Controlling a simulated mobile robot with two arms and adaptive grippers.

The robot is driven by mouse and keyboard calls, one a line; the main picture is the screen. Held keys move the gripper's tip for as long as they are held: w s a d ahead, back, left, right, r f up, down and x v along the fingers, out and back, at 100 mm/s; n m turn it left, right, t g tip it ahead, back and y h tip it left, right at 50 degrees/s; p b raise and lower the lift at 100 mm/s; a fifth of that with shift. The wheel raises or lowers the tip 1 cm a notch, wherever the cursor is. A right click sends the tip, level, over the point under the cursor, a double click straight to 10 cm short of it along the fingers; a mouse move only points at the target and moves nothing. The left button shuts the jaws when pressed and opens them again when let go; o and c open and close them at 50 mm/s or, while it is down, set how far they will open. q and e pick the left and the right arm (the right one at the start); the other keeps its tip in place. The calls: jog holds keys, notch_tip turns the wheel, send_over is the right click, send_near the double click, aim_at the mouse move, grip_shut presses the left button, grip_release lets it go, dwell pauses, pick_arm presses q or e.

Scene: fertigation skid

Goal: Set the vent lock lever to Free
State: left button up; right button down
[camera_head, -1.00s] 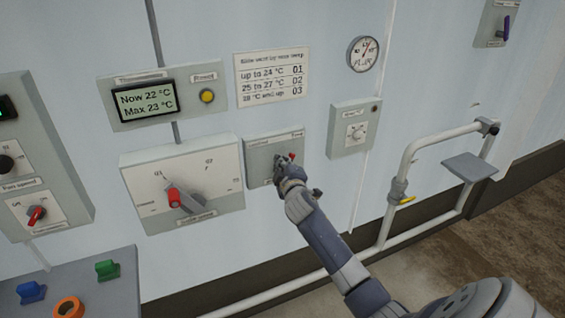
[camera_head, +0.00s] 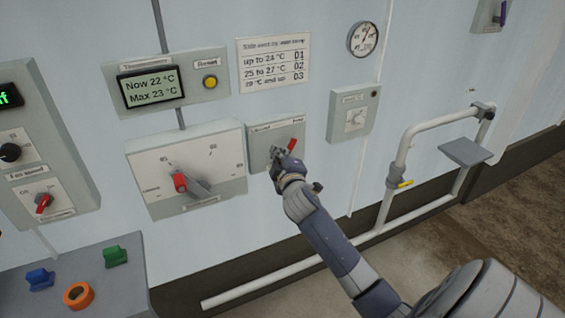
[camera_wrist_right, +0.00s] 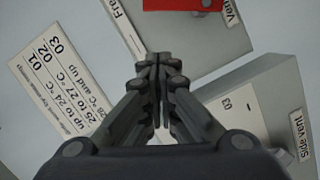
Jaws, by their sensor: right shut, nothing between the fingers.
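The vent lock panel (camera_head: 258,133) is a small grey box on the wall, with one label at its upper left and another, seemingly "Free", at its upper right. Its lever has a red handle (camera_head: 292,145) tilted up toward the right label. In the right wrist view the red handle (camera_wrist_right: 183,4) is cut off by the top edge, near the letters "Fre". My right gripper (camera_head: 276,153) is in front of the panel, left of the red handle, and hides the lever's lower part. Its fingers (camera_wrist_right: 157,88) are shut and empty; contact with the lever cannot be told. My left gripper is out of view.
The side vent box (camera_head: 222,158) with a red-tipped lever (camera_head: 181,182) is just left. A thermometer display (camera_head: 150,88) and a printed sign (camera_head: 274,63) are above.

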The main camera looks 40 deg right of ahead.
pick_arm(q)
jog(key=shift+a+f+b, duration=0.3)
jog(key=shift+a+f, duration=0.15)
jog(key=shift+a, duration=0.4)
pick_arm(e)
jog(key=v, duration=0.4)
jog(key=shift+w, duration=0.1)
jog(key=shift+a+r, duration=0.1)
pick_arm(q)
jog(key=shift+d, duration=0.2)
